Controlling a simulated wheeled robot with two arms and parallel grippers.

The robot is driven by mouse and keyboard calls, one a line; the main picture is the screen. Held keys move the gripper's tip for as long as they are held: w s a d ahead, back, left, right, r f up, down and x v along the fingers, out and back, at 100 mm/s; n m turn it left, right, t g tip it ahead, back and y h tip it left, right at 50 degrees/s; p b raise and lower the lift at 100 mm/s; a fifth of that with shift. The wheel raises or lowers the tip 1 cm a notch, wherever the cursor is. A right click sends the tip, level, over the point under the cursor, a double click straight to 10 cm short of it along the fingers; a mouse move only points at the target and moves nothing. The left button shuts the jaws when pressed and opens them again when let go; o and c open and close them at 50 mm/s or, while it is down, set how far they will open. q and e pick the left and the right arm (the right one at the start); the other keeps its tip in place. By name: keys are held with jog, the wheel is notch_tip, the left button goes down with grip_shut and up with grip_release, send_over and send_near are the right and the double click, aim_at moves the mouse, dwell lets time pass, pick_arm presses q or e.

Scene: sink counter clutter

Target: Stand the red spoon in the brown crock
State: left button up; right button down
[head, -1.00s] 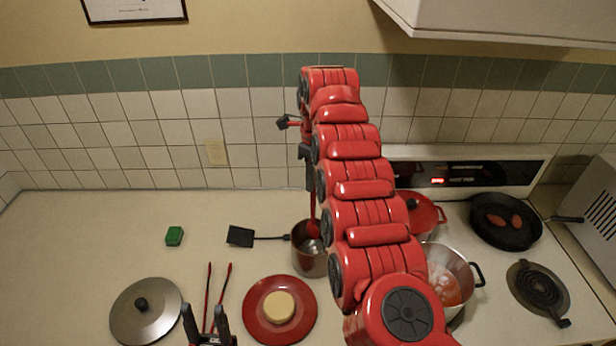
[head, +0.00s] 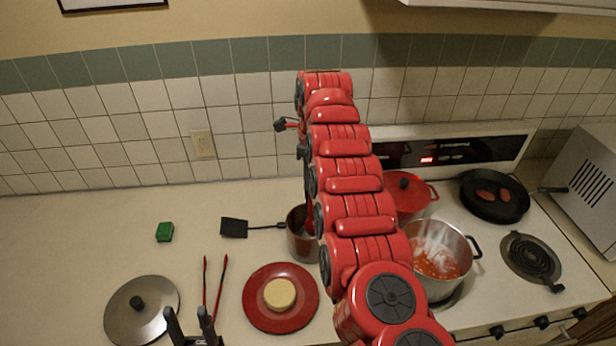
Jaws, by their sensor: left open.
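The brown crock (head: 298,244) stands on the counter in the middle of the head view, its right side hidden by my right arm. A thin red shaft, which looks like the red spoon (head: 309,215), runs down at the crock's mouth. Its lower end is hidden in the crock and its upper end is behind my arm. My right gripper (head: 303,153) is above the crock and mostly hidden by its own arm, so its jaws cannot be made out. My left gripper (head: 191,328) is open and empty at the bottom edge, away from the crock.
A black spatula (head: 236,227) lies left of the crock. Red tongs (head: 213,285), a pot lid (head: 142,308), a red plate (head: 252,304) and a green sponge (head: 165,231) lie on the counter. Right are pots (head: 440,285) and a pan (head: 494,205) on the stove. The back left counter is clear.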

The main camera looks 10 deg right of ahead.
jog(key=c, duration=0.8)
grip_release()
jog(key=shift+o, duration=0.2)
jog(key=shift+r, duration=0.1)
jog(key=r+p, duration=0.1)
jog(key=r, duration=0.4)
jog(key=r+p, duration=0.2)
jog(key=r, duration=0.3)
jog(key=shift+s+d+r+p, duration=0.15)
jog(key=shift+d+r+p, duration=0.05)
jog(key=shift+r+p, duration=0.1)
jog(key=shift+s+r+p, duration=0.1)
jog(key=shift+r+p, duration=0.45)
jog(key=shift+r, duration=0.1)
